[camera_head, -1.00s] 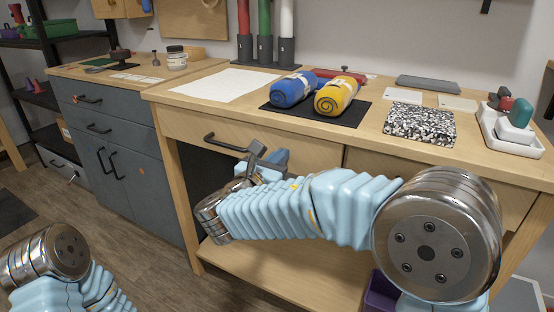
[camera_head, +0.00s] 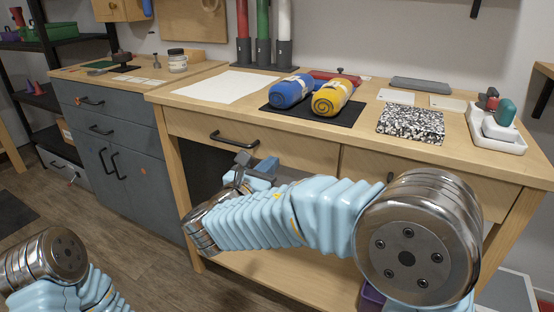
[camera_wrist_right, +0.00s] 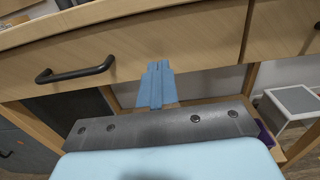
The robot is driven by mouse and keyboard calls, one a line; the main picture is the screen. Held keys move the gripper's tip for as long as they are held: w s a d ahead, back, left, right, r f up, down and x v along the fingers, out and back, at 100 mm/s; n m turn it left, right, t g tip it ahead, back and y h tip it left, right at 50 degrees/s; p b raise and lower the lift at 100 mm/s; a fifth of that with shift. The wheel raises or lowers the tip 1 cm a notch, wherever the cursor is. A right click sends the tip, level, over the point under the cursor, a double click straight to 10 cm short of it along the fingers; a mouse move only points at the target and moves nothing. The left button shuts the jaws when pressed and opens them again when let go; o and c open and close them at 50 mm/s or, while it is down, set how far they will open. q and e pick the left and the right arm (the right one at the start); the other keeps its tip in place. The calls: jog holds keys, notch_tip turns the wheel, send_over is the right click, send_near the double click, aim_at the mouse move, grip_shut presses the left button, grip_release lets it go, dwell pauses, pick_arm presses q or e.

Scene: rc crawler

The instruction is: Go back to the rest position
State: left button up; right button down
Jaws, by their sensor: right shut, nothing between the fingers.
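My right arm reaches across the front of the wooden workbench (camera_head: 230,106). Its gripper (camera_head: 262,167) is below the tabletop, in front of the drawer fronts, partly hidden behind its own wrist. In the right wrist view the two light blue fingers (camera_wrist_right: 157,73) are together and empty, pointing toward the drawer front (camera_wrist_right: 180,45). The tips look close to its lower edge; I cannot tell whether they touch it. My left arm shows only at the lower left of the head view, and its gripper is out of view.
On the workbench are a blue rolled towel (camera_head: 291,91) and a yellow one (camera_head: 333,97) on a black mat, a speckled board (camera_head: 411,123) and a white tray (camera_head: 496,137). A black drawer handle (camera_head: 234,139) sticks out near my right gripper. A grey cabinet (camera_head: 95,130) stands left.

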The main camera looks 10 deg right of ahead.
jog(key=v, duration=0.7)
jog(key=s+d+f+m+g+y, duration=0.1)
jog(key=s+d+f+g, duration=0.15)
jog(key=f, duration=0.75)
jog(key=s+d+f+m+g+y, duration=0.15)
jog(key=f+g, duration=0.25)
jog(key=f, duration=0.5)
jog(key=s+d+f+m+g+y, duration=0.1)
jog(key=d+f+m+g+y, duration=0.2)
jog(key=f, duration=0.7)
jog(key=s+f+m+g+y, duration=0.2)
jog(key=s+f+m+y, duration=0.2)
jog(key=s+f+m, duration=0.3)
jog(key=s+d+f+m+g+y, duration=0.1)
jog(key=s+f+m+y, duration=0.4)
jog(key=f+m, duration=0.8)
jog(key=s+m+g, duration=0.1)
jog(key=m, duration=0.4)
jog(key=shift+s+f, duration=0.25)
jog(key=shift+s, duration=0.15)
